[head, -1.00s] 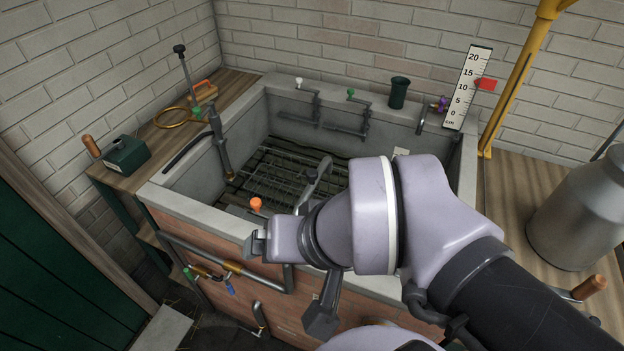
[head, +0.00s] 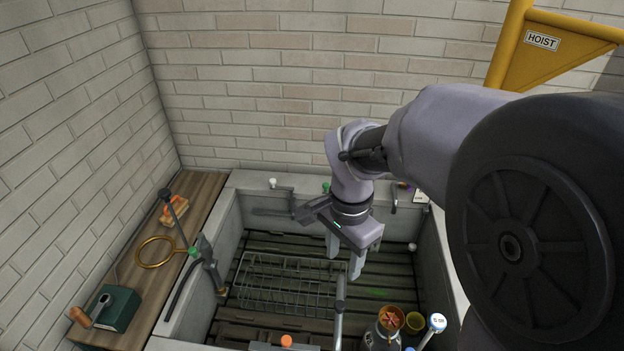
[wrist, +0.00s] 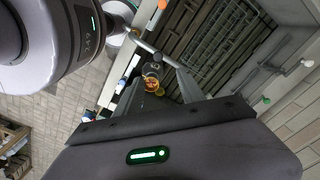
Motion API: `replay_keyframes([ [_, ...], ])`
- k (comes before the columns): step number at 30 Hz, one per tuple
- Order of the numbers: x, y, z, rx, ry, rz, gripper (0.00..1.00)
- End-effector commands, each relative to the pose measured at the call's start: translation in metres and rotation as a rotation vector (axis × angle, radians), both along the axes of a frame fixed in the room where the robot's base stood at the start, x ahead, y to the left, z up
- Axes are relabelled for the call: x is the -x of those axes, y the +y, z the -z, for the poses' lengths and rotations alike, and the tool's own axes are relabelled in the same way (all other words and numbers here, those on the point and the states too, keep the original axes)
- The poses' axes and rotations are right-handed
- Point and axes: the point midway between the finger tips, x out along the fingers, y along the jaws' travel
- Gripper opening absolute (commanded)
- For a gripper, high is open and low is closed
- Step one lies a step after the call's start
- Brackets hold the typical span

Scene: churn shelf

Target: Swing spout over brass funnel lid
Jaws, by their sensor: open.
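A grey pipe that looks like the spout (head: 339,318) rises at the near side of the basin in the head view. A grey pipe, probably the same spout, crosses the wrist view (wrist: 157,52). The brass funnel lid (head: 391,317) sits on a vessel inside the basin's near right part, to the right of the spout. The funnel also shows between my fingers in the wrist view (wrist: 152,84). My gripper (head: 345,260) is open, empty and pointing down over the basin, beyond the spout and funnel and apart from both.
A wire rack (head: 285,280) lies on the slatted basin floor. A wooden ledge on the left holds a green box (head: 118,307) and a brass ring (head: 156,252). The yellow hoist (head: 540,45) is upper right.

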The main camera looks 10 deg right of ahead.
Motion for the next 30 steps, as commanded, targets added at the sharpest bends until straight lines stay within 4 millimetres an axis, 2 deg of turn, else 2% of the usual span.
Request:
replay_keyframes([
  [1, 0.001, 0.0, 0.015, 0.0, 0.004, -0.001, 0.46],
  [9, 0.002, 0.0, 0.098, -0.001, 0.005, -0.003, 0.46],
  [15, 0.002, 0.0, 0.147, -0.001, 0.003, -0.003, 0.46],
  [21, 0.002, 0.0, 0.166, -0.001, 0.0, -0.003, 0.46],
  [30, 0.001, 0.0, 0.167, -0.001, -0.002, -0.003, 0.44],
])
